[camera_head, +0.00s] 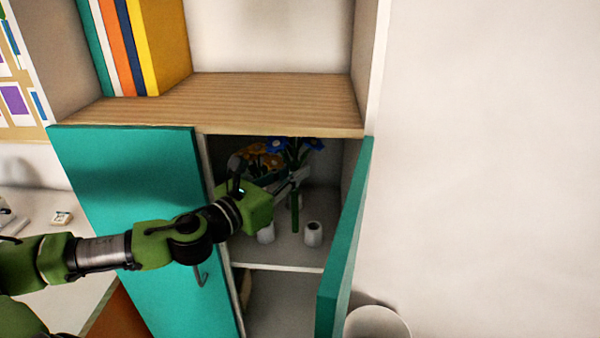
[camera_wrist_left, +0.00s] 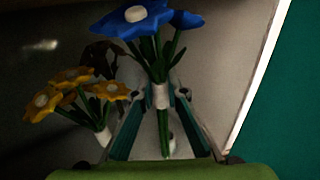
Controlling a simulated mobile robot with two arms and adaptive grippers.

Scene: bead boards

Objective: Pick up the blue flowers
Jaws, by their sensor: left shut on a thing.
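The blue flowers (camera_head: 290,147) are a bunch with blue petals, white centres and green stems inside the open cupboard. They also show in the left wrist view (camera_wrist_left: 134,20), upright, with a white band around the stems. My left gripper (camera_head: 299,178) reaches into the cupboard and is shut on the stems at the white band; its fingers also show in the left wrist view (camera_wrist_left: 161,96). In the head view the stems hang below the fingers, above the shelf. My right gripper is not in view.
Orange flowers (camera_wrist_left: 78,88) stand close at left. A white cup (camera_head: 313,233) is on the cupboard shelf (camera_head: 290,257). The open teal door (camera_head: 345,240) bounds the right side; the closed teal door (camera_head: 125,200) is at left. A wooden shelf (camera_head: 240,100) lies above.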

